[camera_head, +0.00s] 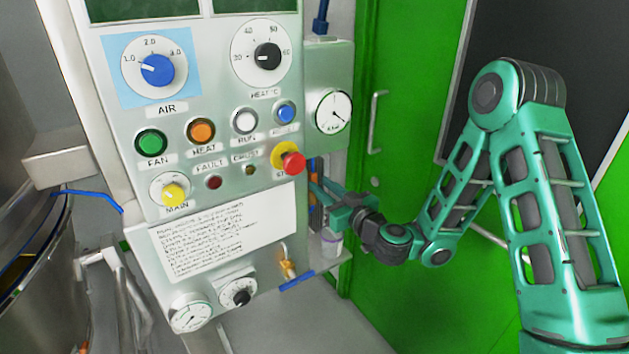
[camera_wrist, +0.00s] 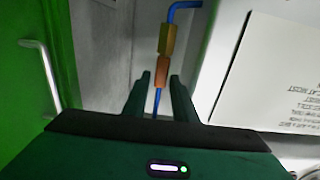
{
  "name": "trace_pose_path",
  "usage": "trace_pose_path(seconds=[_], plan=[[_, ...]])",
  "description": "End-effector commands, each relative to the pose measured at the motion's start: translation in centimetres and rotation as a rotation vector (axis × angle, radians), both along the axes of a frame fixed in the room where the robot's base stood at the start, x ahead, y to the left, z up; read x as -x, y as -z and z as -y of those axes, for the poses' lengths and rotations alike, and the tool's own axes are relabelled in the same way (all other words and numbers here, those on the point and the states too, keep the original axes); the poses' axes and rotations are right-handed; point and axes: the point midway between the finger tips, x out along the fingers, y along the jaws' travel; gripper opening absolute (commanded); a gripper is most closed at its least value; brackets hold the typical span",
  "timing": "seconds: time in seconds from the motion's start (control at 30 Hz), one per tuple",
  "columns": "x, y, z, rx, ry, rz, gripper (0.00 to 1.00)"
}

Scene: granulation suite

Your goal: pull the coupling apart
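The coupling shows in the wrist view as an olive-yellow half (camera_wrist: 167,40) above an orange half (camera_wrist: 163,71), end to end and touching. A blue hose (camera_wrist: 185,5) bends into its top, and a blue line runs on below the orange half. My gripper (camera_wrist: 161,80) is open, its two green fingers pointing at the orange half, with a gap on both sides. I cannot tell how far the fingertips reach past it. In the head view my gripper (camera_head: 317,190) is at the right edge of the control panel, and the coupling there is mostly hidden.
The control panel (camera_head: 225,190) stands left of my gripper, with a red stop knob (camera_head: 293,163) close by. A gauge box (camera_head: 331,112) is above. A green door (camera_head: 400,60) with a handle is to the right.

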Motion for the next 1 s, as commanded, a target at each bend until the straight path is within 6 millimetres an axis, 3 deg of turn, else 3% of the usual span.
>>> trace_pose_path(seconds=[1.0], plan=[[-3.8, -0.1, -2.9, -0.001, -0.003, 0.003, 0.25]])
